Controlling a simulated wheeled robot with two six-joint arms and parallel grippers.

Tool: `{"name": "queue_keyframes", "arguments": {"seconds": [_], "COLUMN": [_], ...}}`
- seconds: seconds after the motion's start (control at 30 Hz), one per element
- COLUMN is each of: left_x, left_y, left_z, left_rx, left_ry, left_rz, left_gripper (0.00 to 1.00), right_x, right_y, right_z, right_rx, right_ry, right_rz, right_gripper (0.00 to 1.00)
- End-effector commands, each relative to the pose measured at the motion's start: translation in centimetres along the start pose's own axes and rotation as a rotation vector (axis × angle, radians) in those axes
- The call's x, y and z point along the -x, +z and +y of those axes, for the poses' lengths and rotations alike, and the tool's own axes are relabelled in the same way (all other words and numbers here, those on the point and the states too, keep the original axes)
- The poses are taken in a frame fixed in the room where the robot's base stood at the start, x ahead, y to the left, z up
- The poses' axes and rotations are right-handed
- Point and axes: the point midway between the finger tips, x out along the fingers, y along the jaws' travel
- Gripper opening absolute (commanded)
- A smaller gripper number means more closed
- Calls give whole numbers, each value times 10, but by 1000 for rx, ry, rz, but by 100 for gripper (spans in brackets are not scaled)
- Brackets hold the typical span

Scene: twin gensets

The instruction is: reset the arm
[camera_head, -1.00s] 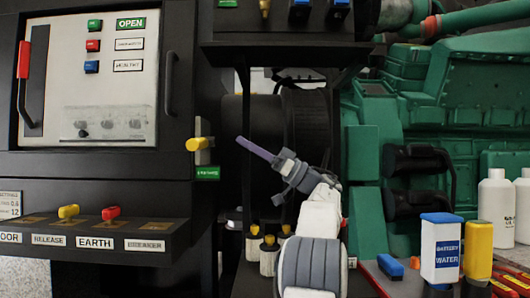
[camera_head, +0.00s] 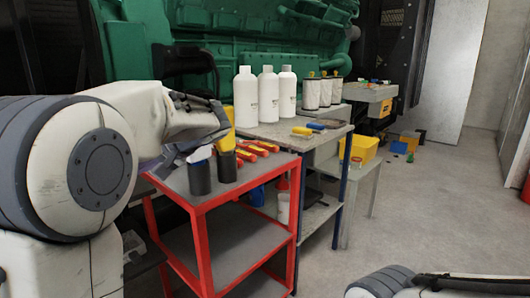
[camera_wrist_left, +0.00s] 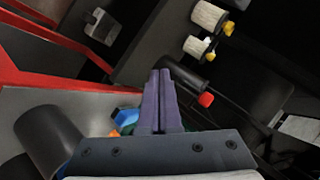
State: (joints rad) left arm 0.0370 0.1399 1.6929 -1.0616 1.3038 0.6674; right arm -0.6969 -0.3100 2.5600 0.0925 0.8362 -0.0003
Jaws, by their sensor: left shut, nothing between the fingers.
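My left arm fills the left side of the head view, with its wrist above the near corner of the red cart (camera_head: 205,225). My left gripper (camera_wrist_left: 160,75) shows in the left wrist view with its two purple fingers side by side, shut and empty. In the head view the gripper is mostly hidden behind my own arm. Part of my right arm shows at the lower right of the head view, but its gripper cannot be made out.
White bottles (camera_head: 268,95) stand on a grey table (camera_head: 320,139) behind. A yellow bin (camera_head: 360,150) is further right.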

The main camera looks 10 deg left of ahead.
Motion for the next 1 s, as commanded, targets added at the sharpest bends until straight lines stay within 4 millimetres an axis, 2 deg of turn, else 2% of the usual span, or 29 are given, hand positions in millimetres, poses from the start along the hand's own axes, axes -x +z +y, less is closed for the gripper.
{"name": "queue_keyframes", "arguments": {"seconds": [0.03, 0.1, 0.17, 0.2, 0.27, 0.3, 0.4, 0.6, 0.77, 0.8, 0.83, 1.0], "left_x": [18, 40, 61, 75, 95, 109, 139, 180, 199, 206, 214, 233], "left_y": [17, 44, 71, 91, 123, 146, 201, 299, 368, 375, 365, 347], "left_z": [31, 72, 104, 123, 148, 163, 192, 217, 222, 217, 207, 179], "left_rx": [-78, -187, -278, -338, -427, -484, -613, -803, -919, -935, -926, -922], "left_ry": [97, 231, 343, 415, 523, 591, 748, 987, 1143, 1168, 1163, 1158], "left_rz": [8, 10, 13, 15, 18, 20, 24, 21, 16, 14, 14, 11], "left_gripper": [0, 0, 0, 0, 0, 0, 0, 0, 0, 0, 0, 0], "right_x": [0, 0, 0, 0, 0, 0, 0, 0, 0, 8, 21, 60], "right_y": [0, 0, 0, 0, 0, 0, 0, 0, 0, 0, -1, -3], "right_z": [0, 0, 0, 0, 0, 0, 0, 0, 0, 0, -2, -4], "right_rx": [0, 0, 0, 0, 0, 0, 0, 0, 0, 0, 0, 0], "right_ry": [0, 0, 0, 0, 0, 0, 0, 0, 0, 0, 0, 0], "right_rz": [0, 0, 0, 0, 0, 0, 0, 0, 0, -1, -1, 1], "right_gripper": [50, 50, 50, 50, 50, 50, 50, 50, 50, 50, 50, 50]}}
